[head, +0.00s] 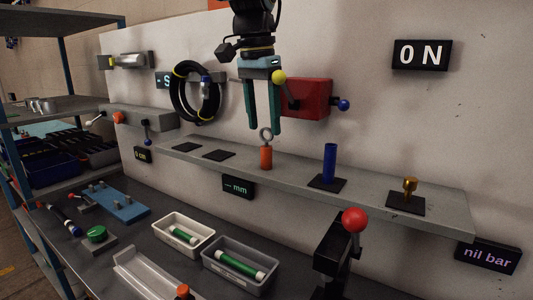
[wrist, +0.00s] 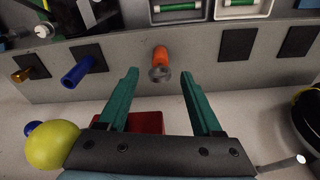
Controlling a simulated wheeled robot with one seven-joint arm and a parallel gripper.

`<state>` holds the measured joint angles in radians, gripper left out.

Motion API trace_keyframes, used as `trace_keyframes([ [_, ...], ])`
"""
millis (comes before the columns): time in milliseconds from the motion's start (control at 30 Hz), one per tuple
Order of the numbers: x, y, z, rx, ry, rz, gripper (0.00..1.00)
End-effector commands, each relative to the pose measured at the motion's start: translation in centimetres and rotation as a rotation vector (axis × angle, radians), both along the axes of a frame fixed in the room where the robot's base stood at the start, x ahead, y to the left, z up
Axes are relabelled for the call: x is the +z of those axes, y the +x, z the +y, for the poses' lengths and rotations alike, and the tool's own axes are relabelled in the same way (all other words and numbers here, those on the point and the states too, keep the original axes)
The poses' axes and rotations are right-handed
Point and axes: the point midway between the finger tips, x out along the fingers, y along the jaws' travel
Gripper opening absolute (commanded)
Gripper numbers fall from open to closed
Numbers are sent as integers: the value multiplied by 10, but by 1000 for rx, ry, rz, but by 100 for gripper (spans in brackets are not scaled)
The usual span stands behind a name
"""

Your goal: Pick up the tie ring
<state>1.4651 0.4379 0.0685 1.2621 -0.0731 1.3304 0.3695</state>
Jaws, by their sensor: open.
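The tie ring is not clearly identifiable by name; the closest match is a metal ring (head: 265,134) on top of an orange cylinder (head: 266,157), which stands upright on the grey shelf (head: 440,194). In the wrist view the ring (wrist: 160,73) and orange cylinder (wrist: 160,55) show ahead of the fingers, roughly centred between them. My gripper (head: 264,132) has two green fingers pointing down over the ring. It also shows in the wrist view (wrist: 157,80), open and empty, with a gap on both sides of the ring.
A blue cylinder (head: 329,163) and a brass fitting (head: 410,186) stand to the right on dark pads. A red box (head: 312,98) with a lever is on the wall behind my gripper. A coiled black hose (head: 181,95) hangs left. Two trays (head: 236,279) with green cylinders sit below.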

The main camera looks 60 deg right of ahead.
Motion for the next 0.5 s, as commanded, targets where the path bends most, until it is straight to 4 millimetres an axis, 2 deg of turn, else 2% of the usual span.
trace_keyframes([
  [167, -11, -1, -1, 0, 2, 0, 67],
  [500, -57, -2, -6, 0, 1, 1, 67],
])
